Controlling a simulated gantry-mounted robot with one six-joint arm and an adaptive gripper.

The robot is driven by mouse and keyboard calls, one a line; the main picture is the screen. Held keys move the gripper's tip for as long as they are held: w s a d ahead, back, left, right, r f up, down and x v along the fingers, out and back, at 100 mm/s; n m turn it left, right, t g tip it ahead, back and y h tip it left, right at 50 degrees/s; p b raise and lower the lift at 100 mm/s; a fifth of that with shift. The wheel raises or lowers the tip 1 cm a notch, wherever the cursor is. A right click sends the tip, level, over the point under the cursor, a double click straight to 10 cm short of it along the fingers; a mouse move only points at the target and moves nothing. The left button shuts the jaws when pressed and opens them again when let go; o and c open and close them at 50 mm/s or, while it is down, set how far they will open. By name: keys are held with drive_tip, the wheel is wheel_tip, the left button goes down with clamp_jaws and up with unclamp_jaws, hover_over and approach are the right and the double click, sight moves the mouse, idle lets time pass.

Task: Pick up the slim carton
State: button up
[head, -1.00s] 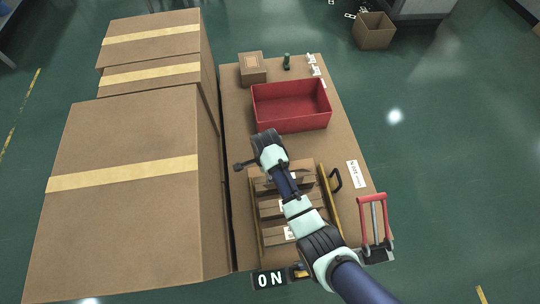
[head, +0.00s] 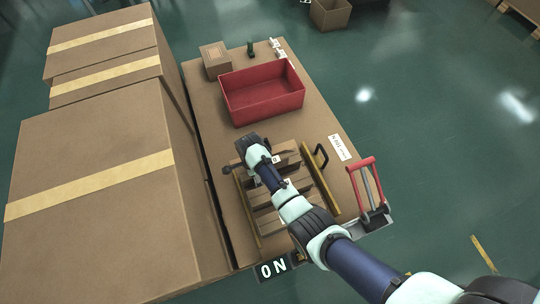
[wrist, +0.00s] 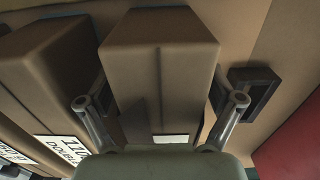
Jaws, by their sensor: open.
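A slim brown carton (wrist: 160,60) stands between the two fingers of my gripper (wrist: 162,100) in the wrist view. The fingers are open, one on each side of it. Whether either pad touches it I cannot tell. A wider-looking brown carton (wrist: 50,65) stands close on its left, with printed white labels low down. In the head view, several brown cartons (head: 268,222) lie in a row between yellow rails. My wrist hangs over the far end of that row and hides the fingers and part of the cartons.
A red open bin (head: 262,92) stands just beyond the row, and its red side (wrist: 295,150) shows at the right in the wrist view. Big taped boxes (head: 95,180) rise close on the left. A small box (head: 215,62) sits at the far end. A red-handled tool (head: 366,185) stands at the right edge.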

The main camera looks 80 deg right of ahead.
drive_tip(key=shift+d+r, duration=0.1)
drive_tip(key=shift+r, duration=0.05)
drive_tip(key=shift+c, duration=0.4)
drive_tip(key=c, duration=1.4)
wheel_tip(320, 180, up, 20)
drive_tip(key=p, duration=1)
